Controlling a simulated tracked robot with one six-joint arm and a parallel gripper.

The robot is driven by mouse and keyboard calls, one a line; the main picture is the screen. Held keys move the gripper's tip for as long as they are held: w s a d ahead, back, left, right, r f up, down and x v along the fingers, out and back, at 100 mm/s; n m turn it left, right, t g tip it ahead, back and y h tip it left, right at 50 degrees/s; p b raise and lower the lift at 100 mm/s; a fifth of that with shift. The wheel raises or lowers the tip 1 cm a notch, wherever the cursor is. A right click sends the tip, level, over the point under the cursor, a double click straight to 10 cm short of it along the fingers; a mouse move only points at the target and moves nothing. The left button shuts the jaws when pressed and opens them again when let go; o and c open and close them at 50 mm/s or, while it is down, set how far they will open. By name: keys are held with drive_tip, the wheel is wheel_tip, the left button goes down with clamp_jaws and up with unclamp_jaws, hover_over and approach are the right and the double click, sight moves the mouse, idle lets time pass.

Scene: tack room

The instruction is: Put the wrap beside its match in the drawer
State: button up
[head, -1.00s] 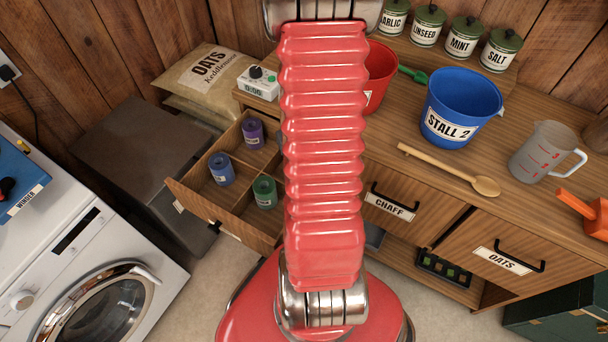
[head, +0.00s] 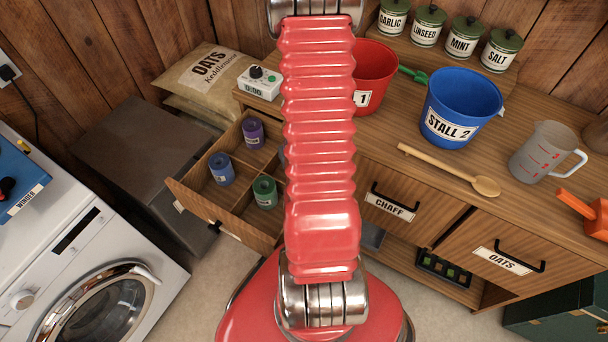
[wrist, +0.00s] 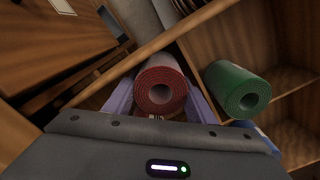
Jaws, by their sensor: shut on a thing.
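A red rolled wrap (wrist: 160,78) sits between the two pale purple fingers of my gripper (wrist: 158,98) in the wrist view; the gripper is shut on it. The wrap's spiral end faces the camera. In the head view my arm hides the red wrap and most of the gripper. The open drawer (head: 192,203) has divided compartments. It holds a purple wrap (head: 253,134), a blue wrap (head: 220,169) and a green wrap (head: 264,192). The green wrap (wrist: 238,90) also shows right of the red one in the wrist view. No second red wrap is visible; my arm covers part of the drawer.
The counter above carries a red bucket (head: 375,80), a blue bucket (head: 460,108), a wooden spoon (head: 450,169) and a measuring jug (head: 547,152). A small timer (head: 259,83) stands at its left end. A washing machine (head: 90,265) is at the left.

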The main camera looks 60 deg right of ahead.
drive_tip(key=shift+f, duration=0.4)
drive_tip(key=o, duration=0.9)
drive_tip(key=shift+f, duration=0.1)
drive_tip(key=shift+r, duration=6.1)
